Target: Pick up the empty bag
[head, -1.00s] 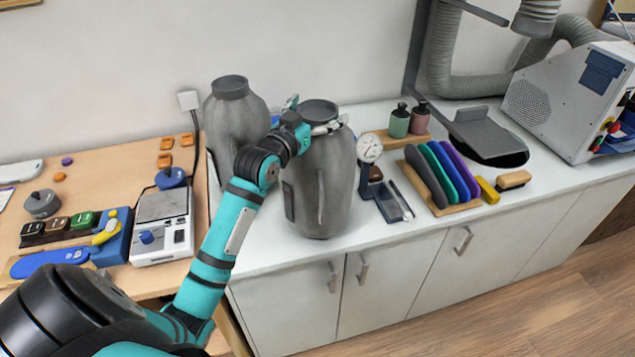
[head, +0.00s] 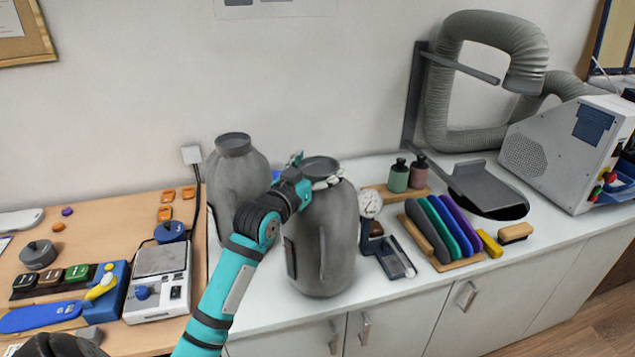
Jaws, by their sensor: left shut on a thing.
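Two grey, jar-shaped bags with dark round tops show in the head view. The front bag (head: 325,245) is upright near the counter's front edge. The rear bag (head: 235,178) stands behind it to the left, partly hidden by my arm. My left gripper (head: 322,182) is shut on the front bag at its neck, just under the dark rim. The fingertips are small and partly hidden there. I cannot tell whether the front bag's base touches the counter. My right gripper is not in view.
Right of the front bag are a dial gauge (head: 370,205), a small dark tray (head: 396,258) and a rack of coloured insoles (head: 470,262). Two small bottles (head: 398,176) stand behind. A scale (head: 158,285) is on the wooden table at left. Little counter is free.

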